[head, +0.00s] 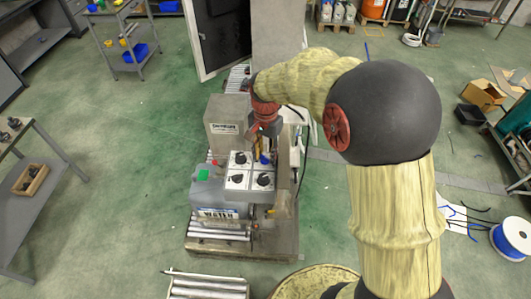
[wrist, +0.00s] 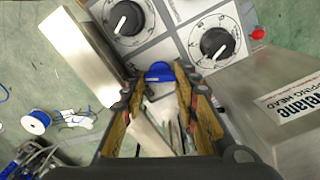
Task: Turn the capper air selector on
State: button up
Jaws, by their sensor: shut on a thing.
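A light control panel (head: 249,186) on the grey machine carries black dial knobs with white pointers, and one blue knob (head: 264,159) at its upper right. My gripper (head: 262,153) is over that corner of the panel. In the wrist view my gripper (wrist: 158,82) has its fingers on either side of the blue knob (wrist: 159,71), shut on it. Two black dials, one (wrist: 125,18) at the upper left and one (wrist: 217,43) to the right, also show there. The fingers hide part of the blue knob, and its label and pointer setting cannot be read.
A pale metal post (wrist: 75,50) rises on the left. A small red button (wrist: 258,33) is beside the panel.

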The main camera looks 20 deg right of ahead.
aim_at(265, 156)
jog(key=n, duration=0.5)
jog(key=shift+n+p, duration=0.3)
jog(key=shift+p, duration=0.1)
jog(key=n, duration=0.5)
jog(key=shift+a+n, duration=0.1)
jog(key=shift+n, duration=0.2)
jog(key=o, duration=0.9)
jog(key=shift+c, duration=0.2)
notch_tip(265, 156, up, 12)
jog(key=shift+w, duration=0.15)
